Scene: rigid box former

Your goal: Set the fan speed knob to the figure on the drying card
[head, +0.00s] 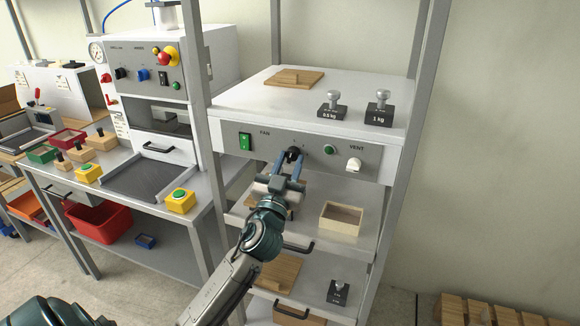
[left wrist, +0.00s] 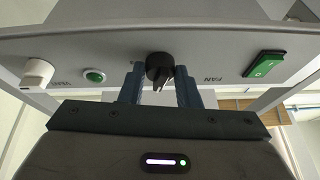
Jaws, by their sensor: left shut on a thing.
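The black fan speed knob (head: 293,154) sits on the grey front panel beside the FAN label, and it also shows in the left wrist view (left wrist: 159,68). My left gripper (head: 290,166) reaches up to the panel, shut on the knob with one blue finger on each side. In the left wrist view the fingers (left wrist: 161,84) flank the knob. The scale figures around the knob are too small to read. I cannot pick out a readable drying card. My right gripper is not in view.
The panel also carries a green switch (head: 245,141), a green button (head: 329,149) and a white VENT knob (head: 354,164). Two weights (head: 378,108) and a wooden board (head: 294,78) rest on top. A rack post (head: 200,100) stands left of the panel. An open wooden box (head: 341,218) sits below.

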